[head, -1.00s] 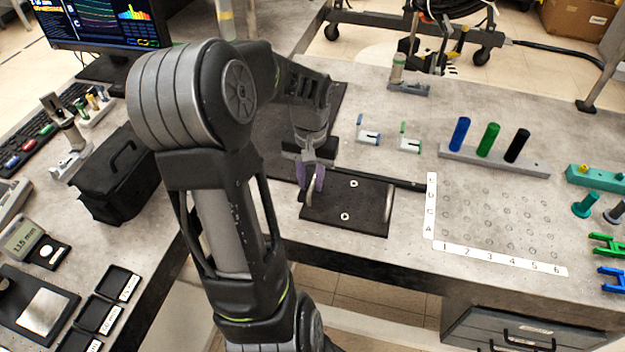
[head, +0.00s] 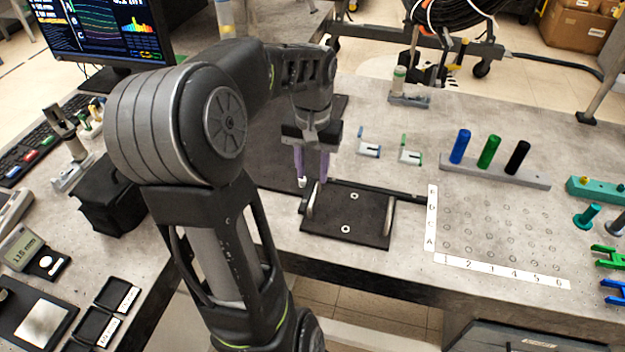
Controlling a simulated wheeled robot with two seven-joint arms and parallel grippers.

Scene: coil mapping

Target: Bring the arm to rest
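My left arm reaches in from the left in the head view. Its gripper (head: 311,180) points down with two purple fingers spread apart and nothing seen between them. It hangs over or just behind the left handle of a black plate (head: 352,212). The plate has a metal handle at each end and two light round fittings. I cannot tell whether the fingertips touch anything. My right gripper is not in view.
A lettered and numbered grid of holes (head: 500,222) lies right of the plate. Behind it stands a rack (head: 495,165) with blue, green and black cylinders. Two small brackets (head: 369,148) lie behind the plate. A black case (head: 110,195) and a monitor (head: 95,30) stand left.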

